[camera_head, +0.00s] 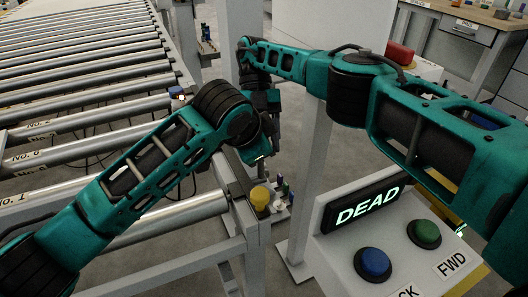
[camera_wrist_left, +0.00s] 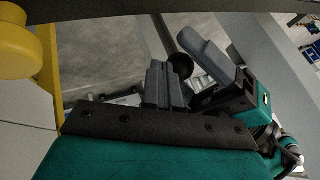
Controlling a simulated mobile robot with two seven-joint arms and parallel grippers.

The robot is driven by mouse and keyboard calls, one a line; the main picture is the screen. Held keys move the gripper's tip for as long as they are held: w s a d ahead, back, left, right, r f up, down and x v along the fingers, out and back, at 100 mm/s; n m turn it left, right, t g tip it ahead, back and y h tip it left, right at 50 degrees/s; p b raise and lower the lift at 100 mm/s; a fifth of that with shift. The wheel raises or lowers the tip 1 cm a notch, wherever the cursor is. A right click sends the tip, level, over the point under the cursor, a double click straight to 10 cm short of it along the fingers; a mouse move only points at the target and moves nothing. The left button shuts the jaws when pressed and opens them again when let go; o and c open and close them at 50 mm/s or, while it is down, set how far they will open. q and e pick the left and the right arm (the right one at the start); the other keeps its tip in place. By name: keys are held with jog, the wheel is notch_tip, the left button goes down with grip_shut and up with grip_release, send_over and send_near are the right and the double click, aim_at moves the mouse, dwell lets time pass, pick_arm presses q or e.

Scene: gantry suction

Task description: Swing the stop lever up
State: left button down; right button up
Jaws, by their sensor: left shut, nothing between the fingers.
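I cannot make out the stop lever for certain. A yellow round cap (camera_head: 260,197) stands on the corner of the conveyor frame, and it fills the upper left of the left wrist view (camera_wrist_left: 18,48). In the left wrist view my left gripper (camera_wrist_left: 165,86) shows dark grey fingers that are shut and empty, apart from the yellow cap. A dark grey bar (camera_wrist_left: 205,48) and a black ball (camera_wrist_left: 184,66) show beside the fingers. In the head view the left gripper is hidden below the arm's bend. My right arm comes in from the right; its fingers are hidden.
A roller conveyor (camera_head: 75,75) fills the left side. A grey post (camera_head: 308,185) stands in the middle. A desk (camera_head: 470,15) stands behind.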

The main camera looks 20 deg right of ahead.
pick_arm(q)
jog(key=shift+s+d, duration=0.1)
pick_arm(e)
jog(key=shift+d+r, duration=0.1)
jog(key=shift+d, duration=0.05)
jog(key=shift+r, duration=5.1)
pick_arm(q)
jog(key=p+v, duration=0.2)
jog(key=v, duration=0.5)
jog(key=shift+s+r, duration=0.15)
jog(key=shift+r, duration=0.05)
pick_arm(e)
jog(key=shift+r, duration=0.8)
pick_arm(q)
jog(key=shift+a, duration=0.2)
pick_arm(e)
jog(key=shift+s, duration=0.1)
